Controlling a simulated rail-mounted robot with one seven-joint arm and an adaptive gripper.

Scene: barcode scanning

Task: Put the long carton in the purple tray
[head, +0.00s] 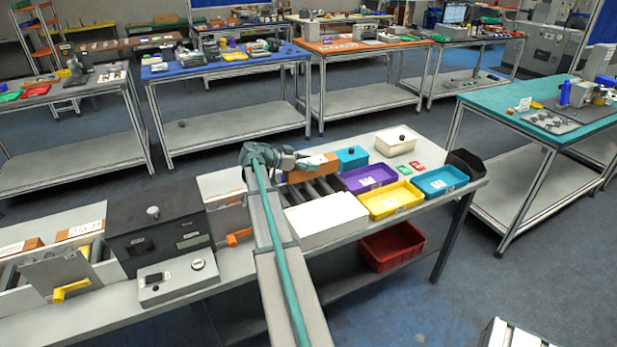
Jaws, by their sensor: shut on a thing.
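A long brown carton (325,169) with a white label is held in my gripper (304,163), whose fingers are small and partly hidden at this distance. The carton is over or beside the dark rollers, to the left of the purple tray (371,188). My arm reaches in from the bottom of the view and hides part of the scene behind it. The purple tray stands on the bench and has a small white label on its front. I see no carton in it.
Yellow (393,213) and blue (452,190) trays stand to the right of the purple one. A teal box (351,157) and a cream box (396,147) stand behind. A white box (328,222) lies in front of the rollers (311,190). A black scanner unit (155,232) stands left.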

